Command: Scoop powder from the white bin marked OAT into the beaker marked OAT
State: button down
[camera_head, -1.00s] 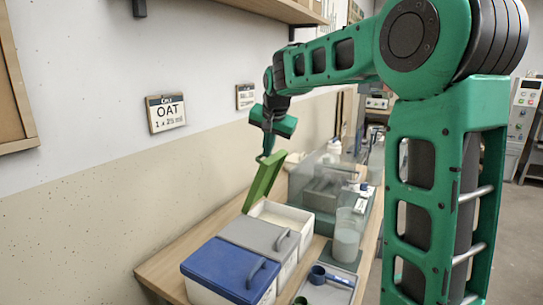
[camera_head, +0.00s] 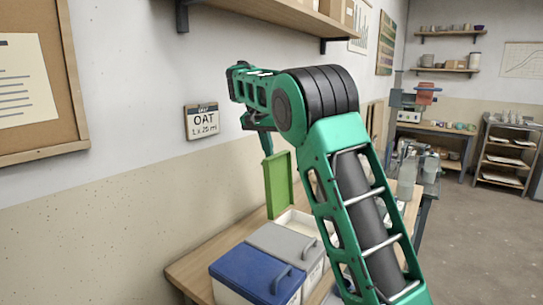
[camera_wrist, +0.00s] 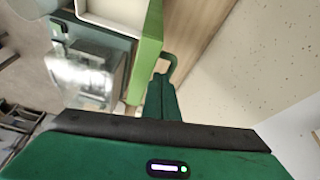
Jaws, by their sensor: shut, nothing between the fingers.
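The bin with the green lid stands open, its white rim (camera_head: 300,222) showing in the head view; its pale inside also shows in the wrist view (camera_wrist: 125,12). Its green lid (camera_head: 278,185) stands nearly upright on its hinge. My gripper (camera_head: 266,145) is shut and empty by the top of the lid. In the wrist view my gripper (camera_wrist: 161,82) reaches to the lid's handle (camera_wrist: 167,65); I cannot tell whether they touch. No OAT label is readable on any bin. The OAT beaker and scoops are not clearly seen now; my arm covers that area.
A grey-lidded bin (camera_head: 283,243) and a blue-lidded bin (camera_head: 257,272) stand closed in front of the open bin on the wooden bench (camera_head: 188,268). A wall card (camera_head: 202,122) reads OAT. A clear box (camera_wrist: 88,75) stands beside the open bin. Open floor lies right.

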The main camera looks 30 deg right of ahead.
jog(key=shift+w+a+f, duration=0.2)
jog(key=shift+w+a, duration=0.15)
jog(key=shift+w, duration=0.25)
jog(key=shift+w+a+f, duration=0.15)
jog(key=shift+w+a, duration=0.15)
jog(key=shift+w, duration=0.25)
jog(key=shift+f, duration=0.15)
